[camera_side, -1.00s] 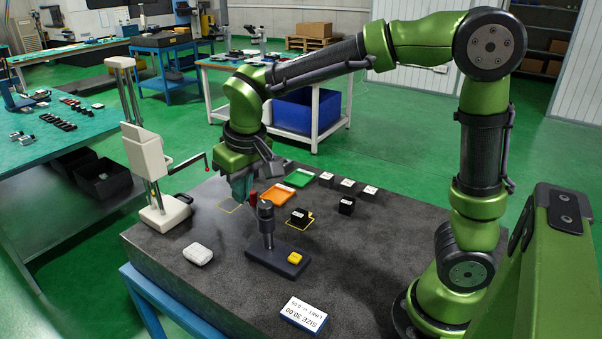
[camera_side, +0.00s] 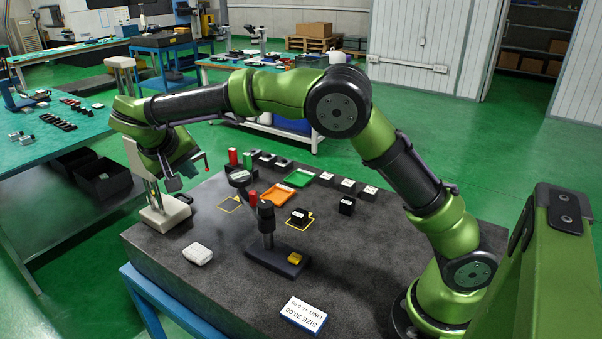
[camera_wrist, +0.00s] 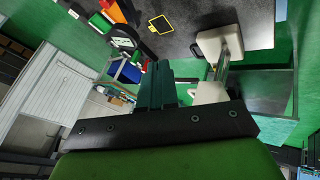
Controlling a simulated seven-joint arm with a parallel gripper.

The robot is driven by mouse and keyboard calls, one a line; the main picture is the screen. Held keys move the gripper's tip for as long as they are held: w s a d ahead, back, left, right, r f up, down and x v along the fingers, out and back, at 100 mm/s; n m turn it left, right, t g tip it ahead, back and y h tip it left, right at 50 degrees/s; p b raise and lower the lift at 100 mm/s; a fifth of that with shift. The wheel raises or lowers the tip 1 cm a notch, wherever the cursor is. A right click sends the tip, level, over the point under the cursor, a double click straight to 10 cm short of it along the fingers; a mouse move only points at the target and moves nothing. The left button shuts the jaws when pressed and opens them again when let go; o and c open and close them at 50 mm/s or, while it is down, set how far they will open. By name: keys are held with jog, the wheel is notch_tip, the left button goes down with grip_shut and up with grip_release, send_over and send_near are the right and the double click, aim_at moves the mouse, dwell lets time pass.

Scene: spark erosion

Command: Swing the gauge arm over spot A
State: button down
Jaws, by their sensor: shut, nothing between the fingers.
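The height gauge stands at the table's left, with a white base (camera_side: 165,215), a column and a pale head (camera_side: 134,155) partly hidden by my arm. One yellow outlined square (camera_side: 231,204) is empty; another (camera_side: 312,216) surrounds a black block (camera_side: 299,215). I cannot read which is spot A.
A stand (camera_side: 267,230) with a dark foot and yellow block (camera_side: 294,258) is mid-table. Orange (camera_side: 278,195) and green (camera_side: 299,178) trays, red and green cylinders and black blocks are behind. A white case (camera_side: 198,254) and size card (camera_side: 304,315) are in front.

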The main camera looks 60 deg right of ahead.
jog(key=w+d+f, duration=0.1)
jog(key=d+f, duration=0.7)
jog(key=d, duration=0.1)
jog(key=shift+d, duration=0.25)
jog(key=shift+w+d, duration=0.1)
jog(key=shift+d, duration=0.05)
